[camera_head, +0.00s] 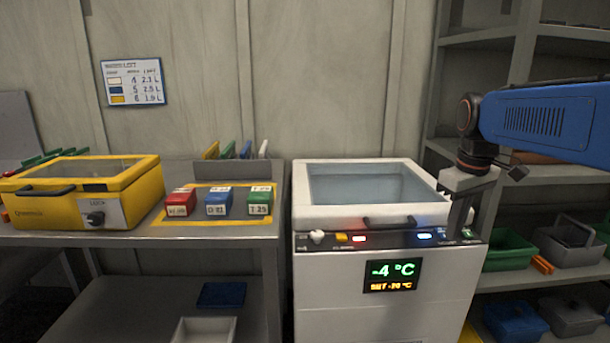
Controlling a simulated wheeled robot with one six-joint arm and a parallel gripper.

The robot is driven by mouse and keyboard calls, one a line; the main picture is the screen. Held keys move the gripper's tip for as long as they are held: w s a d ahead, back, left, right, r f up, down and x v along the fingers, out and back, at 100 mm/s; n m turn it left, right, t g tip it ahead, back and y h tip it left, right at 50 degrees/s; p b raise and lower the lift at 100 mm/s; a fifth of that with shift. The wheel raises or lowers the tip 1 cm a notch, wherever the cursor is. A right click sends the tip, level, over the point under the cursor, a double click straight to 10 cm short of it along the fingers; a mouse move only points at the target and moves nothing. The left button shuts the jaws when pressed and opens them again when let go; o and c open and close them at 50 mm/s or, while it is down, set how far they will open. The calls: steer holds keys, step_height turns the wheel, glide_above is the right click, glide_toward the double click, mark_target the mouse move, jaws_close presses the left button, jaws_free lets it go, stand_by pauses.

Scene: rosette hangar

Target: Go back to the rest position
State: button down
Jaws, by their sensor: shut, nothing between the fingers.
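My gripper (457,223) hangs from my blue arm at the right, pointing down. Its fingers are shut and hold nothing. It is at the front right corner of the white chest freezer (340,285), over or beside the control strip (390,239). I cannot tell whether the fingertips touch the strip. The freezer's lid with a clear window (370,184) is closed.
A grey bench (130,239) at the left holds a yellow box (70,210) and red (180,203), blue (218,201) and green (260,201) blocks on a yellow-edged mat. Grey shelves at the right hold a green bin (508,250) and other bins. A chart (133,82) hangs on the wall.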

steer(key=s+a+f+m+t, duration=0.1)
steer(key=s+a+f+m, duration=0.1)
steer(key=s+f, duration=0.5)
steer(key=s+a+f+m+t, duration=0.2)
steer(key=s+f, duration=0.5)
steer(key=s, duration=0.6)
steer(key=shift+s+a, duration=0.15)
steer(key=shift+a, duration=0.3)
steer(key=shift+r, duration=0.1)
